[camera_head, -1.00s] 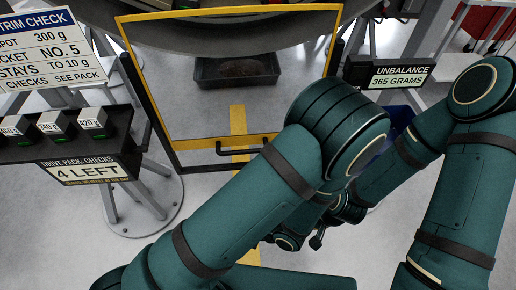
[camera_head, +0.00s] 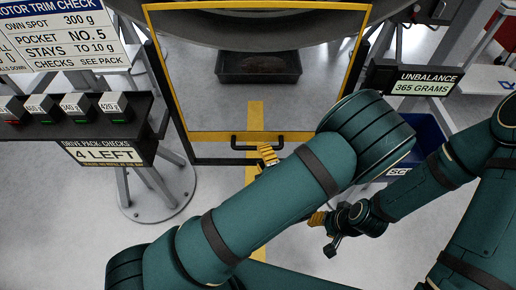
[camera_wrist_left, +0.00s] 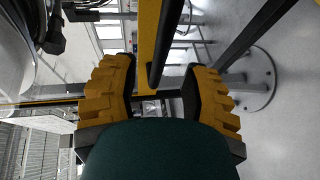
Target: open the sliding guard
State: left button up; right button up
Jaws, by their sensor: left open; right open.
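The sliding guard (camera_head: 359,55) is a clear panel in a yellow frame, standing in front of the round housing. A black bar handle (camera_head: 240,148) sits on its bottom edge. My left gripper (camera_head: 268,156) is at the right end of the handle, partly hidden by my own arm. In the left wrist view its two yellow ribbed fingers are spread, with the yellow frame and the black handle (camera_wrist_left: 166,45) showing between them. Whether they touch is unclear. My right gripper (camera_head: 325,222) is lower right, apart from the guard, with its fingers partly hidden.
A dark tray (camera_head: 232,79) lies behind the guard. A stand with several weight blocks (camera_head: 75,105) is at left, beside a trim check sign (camera_head: 60,38). An unbalance display (camera_head: 415,80) and a blue bin (camera_head: 432,135) are at right. The floor in front is clear.

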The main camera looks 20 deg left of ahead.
pick_arm(q)
jog(key=shift+x, duration=2.2)
grip_shut()
